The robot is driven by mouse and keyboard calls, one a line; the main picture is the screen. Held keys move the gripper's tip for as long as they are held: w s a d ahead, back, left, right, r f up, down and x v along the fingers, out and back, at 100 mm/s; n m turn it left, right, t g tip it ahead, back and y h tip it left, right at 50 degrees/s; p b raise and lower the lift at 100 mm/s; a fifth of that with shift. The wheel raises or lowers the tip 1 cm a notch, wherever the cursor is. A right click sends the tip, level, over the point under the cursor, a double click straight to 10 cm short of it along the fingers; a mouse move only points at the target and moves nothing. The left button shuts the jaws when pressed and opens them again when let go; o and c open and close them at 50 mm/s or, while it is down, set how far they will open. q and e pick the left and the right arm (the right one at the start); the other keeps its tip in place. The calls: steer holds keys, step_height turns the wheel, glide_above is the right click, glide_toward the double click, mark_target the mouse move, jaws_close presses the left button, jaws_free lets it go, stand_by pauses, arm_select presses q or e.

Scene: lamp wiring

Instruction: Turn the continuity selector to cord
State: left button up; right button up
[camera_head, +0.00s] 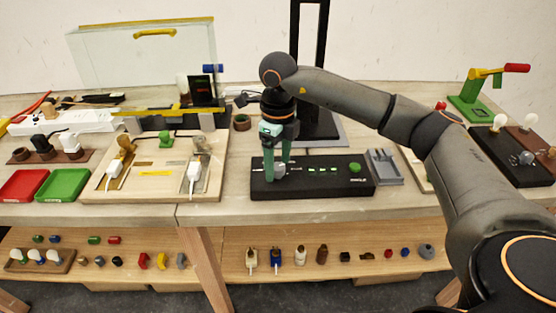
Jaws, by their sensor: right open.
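The continuity tester is a black box (322,186) near the table's front edge, right of centre. It has a row of small green marks (322,170) on top and a green button (354,167) at its right. A light grey selector knob (280,170) sits on its left part. My right gripper (276,174) points down over this knob, with its green fingers on either side of it. The fingers are open; whether they touch the knob I cannot tell. The lettering on the box is too small to read. My left gripper is not in view.
A wooden board (150,190) with lamp parts and white plugs lies left of the tester. A grey holder (383,168) stands close on its right. A black post (310,60) rises behind it. Red (22,186) and green (63,185) trays lie at the far left.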

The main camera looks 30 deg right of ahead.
steer(key=shift+c, duration=0.4)
jaws_close()
steer(key=shift+n, duration=0.3)
steer(key=n, duration=0.3)
steer(key=shift+n, duration=0.3)
steer(key=n, duration=0.4)
steer(key=shift+n+b, duration=0.3)
steer(key=shift+b, duration=0.1)
steer(key=n, duration=0.5)
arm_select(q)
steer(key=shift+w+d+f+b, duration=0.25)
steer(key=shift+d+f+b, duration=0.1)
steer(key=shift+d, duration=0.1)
arm_select(e)
steer(key=shift+n, duration=1.8)
steer(key=shift+r+n, duration=0.1)
steer(key=shift+n, duration=0.2)
